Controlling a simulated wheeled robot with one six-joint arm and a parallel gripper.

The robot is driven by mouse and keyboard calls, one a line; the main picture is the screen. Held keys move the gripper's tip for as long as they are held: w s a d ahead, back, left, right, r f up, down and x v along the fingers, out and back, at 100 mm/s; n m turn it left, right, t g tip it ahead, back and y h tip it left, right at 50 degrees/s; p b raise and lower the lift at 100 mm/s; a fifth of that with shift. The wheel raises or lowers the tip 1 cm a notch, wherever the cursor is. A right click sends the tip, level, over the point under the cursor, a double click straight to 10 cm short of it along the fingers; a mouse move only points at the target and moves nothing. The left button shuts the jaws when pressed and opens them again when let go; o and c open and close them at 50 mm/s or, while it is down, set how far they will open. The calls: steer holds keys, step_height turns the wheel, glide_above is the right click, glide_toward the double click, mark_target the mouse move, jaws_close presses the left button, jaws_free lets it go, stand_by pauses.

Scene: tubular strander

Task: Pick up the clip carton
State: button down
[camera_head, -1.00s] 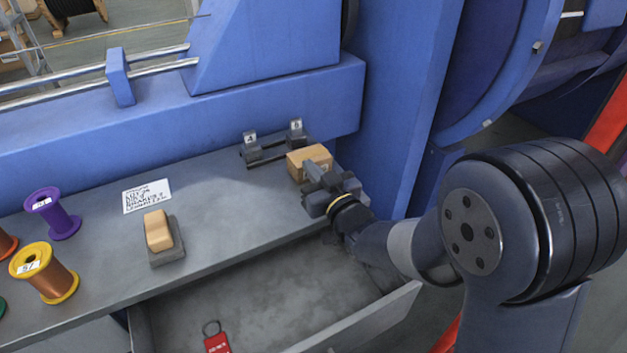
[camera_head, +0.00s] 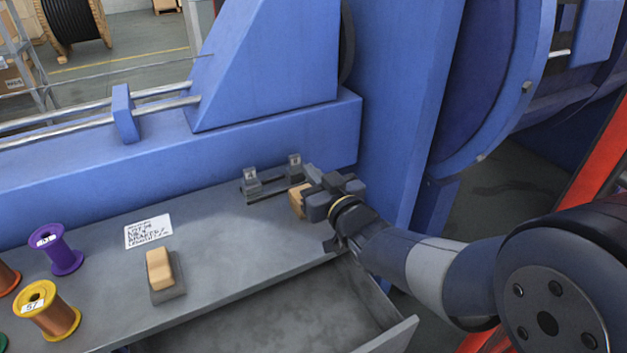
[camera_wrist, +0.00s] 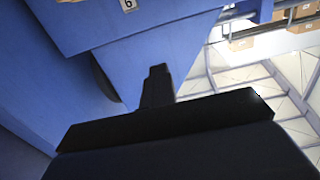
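The clip carton is the small brown cardboard box (camera_head: 297,201) at the right end of the grey bench in the head view. Only its left part shows; my gripper hides the rest. My gripper (camera_head: 312,188) is at the carton, covering its right side from the camera. I cannot tell whether the fingers close on it or whether it is clear of the bench. In the wrist view a dark finger (camera_wrist: 158,86) stands up in the middle, and the carton is not visible there.
A dark bracket with two tagged posts (camera_head: 270,184) stands just behind the carton. An open drawer (camera_head: 290,315) is below. Blue machine walls rise behind.

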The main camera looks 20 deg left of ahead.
steer(key=c, duration=2.2)
jaws_free()
steer(key=shift+c, duration=2.2)
jaws_free()
steer(key=shift+d, duration=0.1)
